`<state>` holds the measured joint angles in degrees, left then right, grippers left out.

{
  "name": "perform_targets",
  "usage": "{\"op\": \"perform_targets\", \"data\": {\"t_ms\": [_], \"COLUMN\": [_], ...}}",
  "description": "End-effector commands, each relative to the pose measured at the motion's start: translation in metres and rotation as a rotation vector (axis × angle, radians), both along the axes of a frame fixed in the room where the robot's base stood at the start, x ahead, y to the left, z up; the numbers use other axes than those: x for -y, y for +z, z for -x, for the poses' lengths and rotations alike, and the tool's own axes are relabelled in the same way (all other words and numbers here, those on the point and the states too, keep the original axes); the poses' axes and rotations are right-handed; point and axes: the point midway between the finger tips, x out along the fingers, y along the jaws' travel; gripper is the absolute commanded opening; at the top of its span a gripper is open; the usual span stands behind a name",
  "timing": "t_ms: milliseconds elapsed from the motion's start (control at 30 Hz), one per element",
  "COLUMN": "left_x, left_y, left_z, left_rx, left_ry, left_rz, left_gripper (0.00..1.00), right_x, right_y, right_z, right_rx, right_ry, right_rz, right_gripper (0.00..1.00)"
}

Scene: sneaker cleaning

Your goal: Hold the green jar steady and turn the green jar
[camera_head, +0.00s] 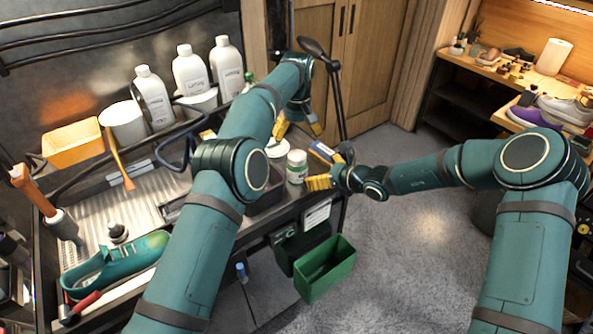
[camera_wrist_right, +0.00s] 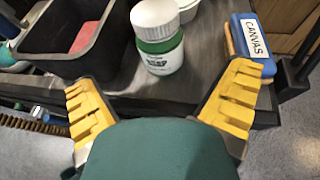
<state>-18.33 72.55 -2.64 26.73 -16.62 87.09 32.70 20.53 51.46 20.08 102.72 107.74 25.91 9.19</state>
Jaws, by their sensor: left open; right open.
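The green jar (camera_head: 296,166) stands upright on the front right part of the bench. It has a white lid, a green band and a white label. In the right wrist view the jar (camera_wrist_right: 160,48) is ahead of and between the spread yellow fingers of my right gripper (camera_wrist_right: 160,85), which is open and apart from it. In the head view the right gripper (camera_head: 324,170) is at the bench's right end, beside the jar. My left gripper (camera_head: 298,127) is open above and behind the jar, fingers pointing down, holding nothing.
A white round container (camera_head: 277,148) stands just behind the jar. A black bin (camera_wrist_right: 62,62) with something red inside is to its left. A blue box marked CANVAS (camera_wrist_right: 252,45) is to its right. White bottles (camera_head: 190,73) line the back. A green bin (camera_head: 325,268) is below the bench edge.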

Motion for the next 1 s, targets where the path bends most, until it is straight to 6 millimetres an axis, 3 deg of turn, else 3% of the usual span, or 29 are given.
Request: {"op": "perform_targets", "data": {"t_ms": [300,500,967,1000], "left_x": [0.0,0.0,0.0,0.0], "left_y": [0.0,0.0,0.0,0.0], "left_z": [0.0,0.0,0.0,0.0], "left_rx": [0.0,0.0,0.0,0.0], "left_ry": [0.0,0.0,0.0,0.0], "left_rz": [0.0,0.001,0.001,0.001], "left_gripper": [0.85,0.85,0.85,0.85], "right_x": [-0.041,-0.058,-0.065,-0.065], "right_y": [-0.022,-0.032,-0.036,-0.036], "right_z": [-0.035,-0.05,-0.057,-0.057], "right_rx": [0.001,-0.001,0.0,0.0], "right_ry": [0.002,0.002,0.0,0.0], "right_rz": [-0.001,0.001,0.001,0.001], "right_gripper": [1.0,1.0,1.0,0.89]}}
